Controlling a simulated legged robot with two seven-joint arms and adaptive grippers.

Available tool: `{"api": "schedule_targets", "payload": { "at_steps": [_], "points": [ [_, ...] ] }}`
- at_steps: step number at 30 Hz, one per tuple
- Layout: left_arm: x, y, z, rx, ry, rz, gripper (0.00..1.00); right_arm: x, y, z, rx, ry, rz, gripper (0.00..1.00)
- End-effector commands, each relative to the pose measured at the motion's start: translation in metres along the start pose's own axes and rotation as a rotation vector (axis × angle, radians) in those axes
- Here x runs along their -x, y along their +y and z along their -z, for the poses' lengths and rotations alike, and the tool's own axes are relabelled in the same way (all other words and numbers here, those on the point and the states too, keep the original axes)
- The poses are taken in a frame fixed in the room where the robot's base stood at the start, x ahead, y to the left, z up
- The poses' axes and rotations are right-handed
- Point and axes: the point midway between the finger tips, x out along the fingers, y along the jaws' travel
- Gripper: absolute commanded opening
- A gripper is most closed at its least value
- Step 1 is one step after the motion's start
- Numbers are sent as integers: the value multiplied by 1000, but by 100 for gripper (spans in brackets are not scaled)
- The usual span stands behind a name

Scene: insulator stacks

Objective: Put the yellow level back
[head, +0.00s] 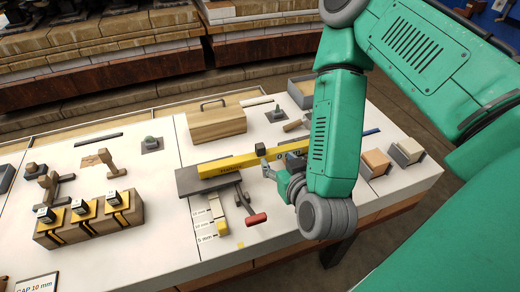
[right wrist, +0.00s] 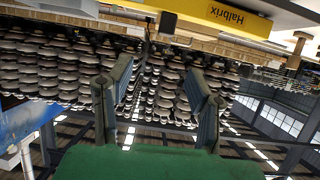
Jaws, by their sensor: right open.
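The yellow level (head: 232,164) lies across the table's middle, its left end over a dark grey pad (head: 188,180). A small dark block (head: 261,149) shows at its far edge. My right gripper (head: 273,174) is beside the level's near side, toward its right part, and its wrist hides some of the table there. In the right wrist view the level (right wrist: 205,12), lettered "Halbrix", crosses the top of the picture. The gripper's two fingers (right wrist: 160,72) are spread, with nothing between them. I cannot tell if a finger touches the level. My left gripper is not in view.
A red-handled tool (head: 254,219) and thickness pieces (head: 216,212) lie on the near side. A wooden box (head: 217,124) stands behind the level. A block rack (head: 90,222) is at left, and wooden blocks (head: 377,161) in grey holders are at right.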

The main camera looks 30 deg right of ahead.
Motion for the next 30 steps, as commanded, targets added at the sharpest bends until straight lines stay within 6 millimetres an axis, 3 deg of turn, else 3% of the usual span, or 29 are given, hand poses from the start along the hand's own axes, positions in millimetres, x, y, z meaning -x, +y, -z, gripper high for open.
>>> {"api": "schedule_targets", "payload": {
  "at_steps": [3,11,21,30],
  "points": [
    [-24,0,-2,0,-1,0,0,-16,1,-6,-4,6,-3,47],
    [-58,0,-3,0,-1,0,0,-59,2,-5,-6,7,-2,47],
    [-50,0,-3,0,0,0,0,-87,0,-3,-2,1,0,47],
    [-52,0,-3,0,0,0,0,-128,-7,-9,-3,2,0,47]
  ]
}}
